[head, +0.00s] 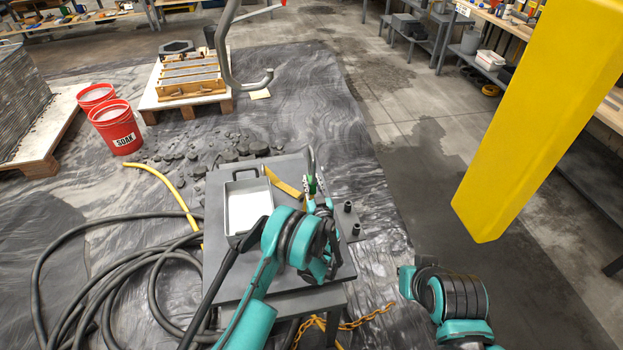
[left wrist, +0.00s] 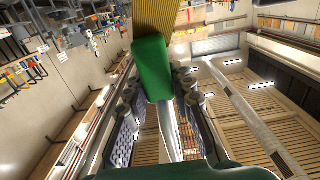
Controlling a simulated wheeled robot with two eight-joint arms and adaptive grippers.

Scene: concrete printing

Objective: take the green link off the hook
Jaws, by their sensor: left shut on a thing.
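The green link (head: 312,186) hangs at the grey hook (head: 311,158) above the table in the head view. In the left wrist view the green link (left wrist: 151,68) is large and close, at the top of my fingers. My left gripper (head: 318,204) is shut on the green link, partly hidden behind my own teal wrist; its two fingers (left wrist: 160,112) show in the wrist view. A pale grey bar (left wrist: 169,132) runs between the fingers. I cannot tell whether the link still touches the hook. My right arm shows at lower right, but its gripper does not.
The grey table (head: 228,290) holds a white-bottomed tray (head: 230,207), a yellow strip (head: 284,183) and dark pegs (head: 348,206). A yellow beam (head: 530,110) stands at right. Black hoses (head: 110,275) lie left, and an orange chain (head: 365,314) lies below. Red buckets (head: 115,127) stand behind.

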